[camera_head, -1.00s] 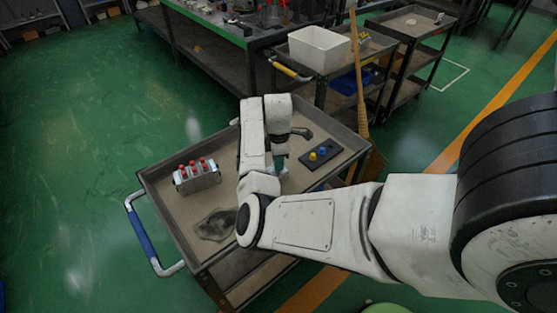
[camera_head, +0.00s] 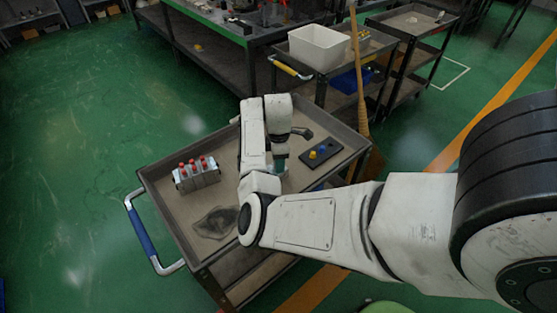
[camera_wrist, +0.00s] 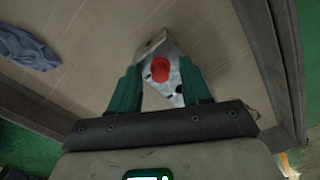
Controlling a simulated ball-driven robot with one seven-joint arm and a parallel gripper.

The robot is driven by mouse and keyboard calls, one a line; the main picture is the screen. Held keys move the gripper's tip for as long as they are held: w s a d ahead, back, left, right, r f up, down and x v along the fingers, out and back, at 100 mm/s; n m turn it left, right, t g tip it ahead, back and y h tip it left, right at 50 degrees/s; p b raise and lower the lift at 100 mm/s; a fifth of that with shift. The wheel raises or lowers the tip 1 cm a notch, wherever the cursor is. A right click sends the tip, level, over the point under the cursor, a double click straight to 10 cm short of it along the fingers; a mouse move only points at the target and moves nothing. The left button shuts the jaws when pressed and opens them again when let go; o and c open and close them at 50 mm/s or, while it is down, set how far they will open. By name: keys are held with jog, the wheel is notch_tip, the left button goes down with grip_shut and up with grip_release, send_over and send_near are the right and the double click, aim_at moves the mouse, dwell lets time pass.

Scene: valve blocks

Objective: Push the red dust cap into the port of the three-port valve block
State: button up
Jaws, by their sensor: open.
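A grey metal block (camera_wrist: 155,48) with a red cap (camera_wrist: 160,70) on its face lies between and beyond the green fingers of my gripper (camera_wrist: 160,85) in the wrist view. Dark holes show on the block near the cap. I cannot tell how deep the cap sits, or whether the fingers touch the block. In the head view my gripper (camera_head: 280,162) is over the middle of the cart tray, and my arm hides this block. My gripper is open.
A metal block with several red-topped parts (camera_head: 196,174) stands on the cart tray (camera_head: 165,200) at left. A dark plate (camera_head: 330,157) with a yellow and a blue cap lies at right. A grey cloth (camera_head: 215,223) lies near the front. The tray has raised edges.

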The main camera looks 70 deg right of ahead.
notch_tip(320, 180, up, 11)
dwell(0.7)
jog(key=shift+f, duration=0.1)
jog(key=s+a+f+m, duration=0.2)
jog(key=s+a+f, duration=0.1)
jog(key=a, duration=0.7)
jog(key=s+a+f+m, duration=0.2)
jog(key=s+a+f, duration=0.1)
jog(key=a, duration=0.8)
jog(key=s+a+f+m+t, duration=0.1)
jog(key=s+a+f, duration=0.3)
jog(key=a, duration=0.7)
jog(key=shift+s+m, duration=0.6)
jog(key=shift+s, duration=0.25)
jog(key=shift+d, duration=0.1)
jog(key=shift+c, duration=0.4)
